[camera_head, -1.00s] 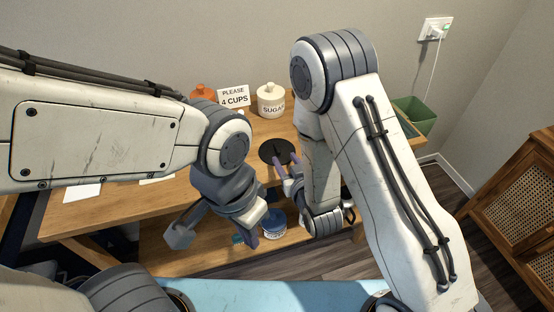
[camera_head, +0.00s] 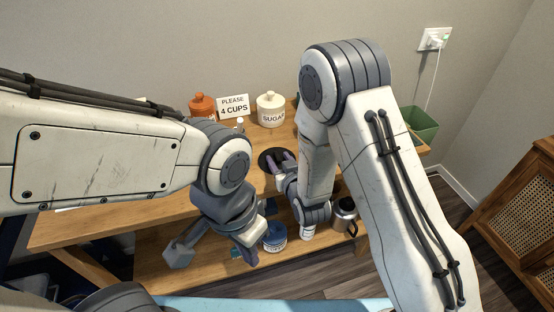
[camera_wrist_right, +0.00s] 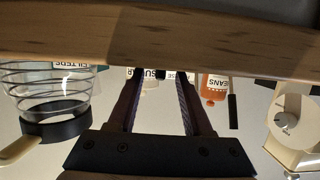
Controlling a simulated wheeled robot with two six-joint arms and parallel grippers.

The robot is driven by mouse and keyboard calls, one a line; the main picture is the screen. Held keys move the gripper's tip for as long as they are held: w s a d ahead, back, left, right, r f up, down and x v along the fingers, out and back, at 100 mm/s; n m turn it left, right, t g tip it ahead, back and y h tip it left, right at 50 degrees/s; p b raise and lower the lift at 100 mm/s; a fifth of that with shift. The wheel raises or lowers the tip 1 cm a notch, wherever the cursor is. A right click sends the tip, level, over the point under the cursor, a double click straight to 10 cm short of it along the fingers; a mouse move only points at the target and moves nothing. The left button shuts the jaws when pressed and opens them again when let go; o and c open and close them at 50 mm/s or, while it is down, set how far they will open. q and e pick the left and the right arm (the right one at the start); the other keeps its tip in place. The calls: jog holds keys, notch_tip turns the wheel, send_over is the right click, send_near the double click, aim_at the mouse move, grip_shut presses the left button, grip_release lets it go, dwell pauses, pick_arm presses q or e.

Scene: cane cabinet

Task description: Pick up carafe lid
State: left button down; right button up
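A flat black disc (camera_head: 266,154) lies on the wooden table (camera_head: 110,212), in front of the sugar jar. I cannot pick out a separate carafe lid on it; my right gripper covers part of the disc. My right gripper (camera_head: 281,161) has its two purple fingers apart over the disc. In the right wrist view the fingers (camera_wrist_right: 160,76) are also spread, with nothing clearly held between them. My left gripper (camera_head: 214,252) hangs in front of the table with its fingers wide apart and empty. A steel carafe (camera_head: 345,211) with a dark handle stands on the lower shelf.
An orange jar (camera_head: 202,107), a "4 CUPS" sign (camera_head: 233,106) and a sugar jar (camera_head: 270,110) stand at the back. A blue-lidded tub (camera_head: 275,238) is on the shelf. A green bin (camera_head: 420,124) is at right. A glass vessel (camera_wrist_right: 45,92) shows in the right wrist view.

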grip_shut()
jog(key=shift+r, duration=0.1)
